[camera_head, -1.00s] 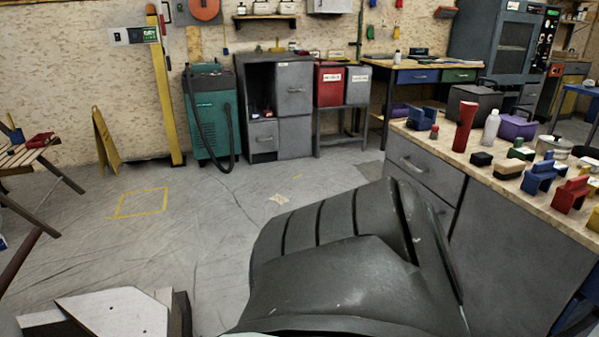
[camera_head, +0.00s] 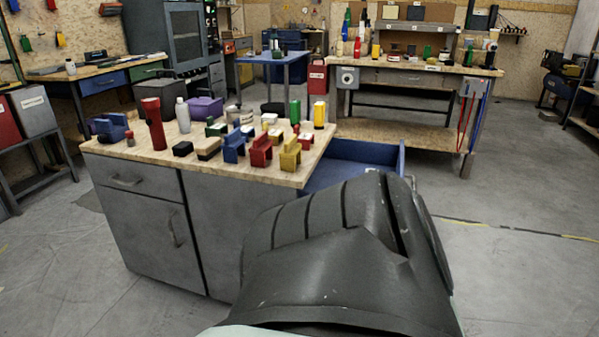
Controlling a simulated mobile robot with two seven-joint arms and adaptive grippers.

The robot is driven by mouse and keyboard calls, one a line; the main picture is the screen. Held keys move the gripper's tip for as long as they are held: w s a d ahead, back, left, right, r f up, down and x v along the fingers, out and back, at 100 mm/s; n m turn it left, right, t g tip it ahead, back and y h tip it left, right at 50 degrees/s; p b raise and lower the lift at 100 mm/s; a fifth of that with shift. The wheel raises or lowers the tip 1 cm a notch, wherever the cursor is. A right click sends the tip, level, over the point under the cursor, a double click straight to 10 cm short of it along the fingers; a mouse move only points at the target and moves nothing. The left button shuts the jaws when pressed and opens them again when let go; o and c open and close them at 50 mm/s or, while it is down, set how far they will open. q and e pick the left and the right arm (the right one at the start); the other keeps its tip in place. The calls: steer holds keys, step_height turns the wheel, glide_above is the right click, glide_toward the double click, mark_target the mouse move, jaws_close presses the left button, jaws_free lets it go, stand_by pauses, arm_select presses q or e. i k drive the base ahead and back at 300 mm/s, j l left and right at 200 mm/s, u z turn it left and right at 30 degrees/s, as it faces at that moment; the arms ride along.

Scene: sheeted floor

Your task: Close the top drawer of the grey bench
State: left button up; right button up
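The grey bench (camera_head: 235,222) stands at centre left, with a wooden top. A drawer with a blue inside (camera_head: 392,155) sticks out from its right end, just below the level of the worktop. It is clearly open. Its lower part and most of its front are hidden behind a large dark part of my own body. The bench's left-hand face has another drawer (camera_head: 130,178), which is shut, with a door below it. Neither of my grippers shows in the view.
A wooden workbench (camera_head: 425,134) stands behind the open drawer. The floor (camera_head: 515,280) at the right is clear, with a yellow and black line.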

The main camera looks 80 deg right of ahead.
mark_target(343, 160)
steer(key=z, duration=1.8)
steer(key=k+l+z, duration=0.1)
steer(key=l+z, duration=0.2)
steer(key=z, duration=0.2)
steer(key=l+z, duration=0.3)
steer(key=z, duration=0.15)
steer(key=k+l, duration=0.1)
steer(key=l, duration=0.5)
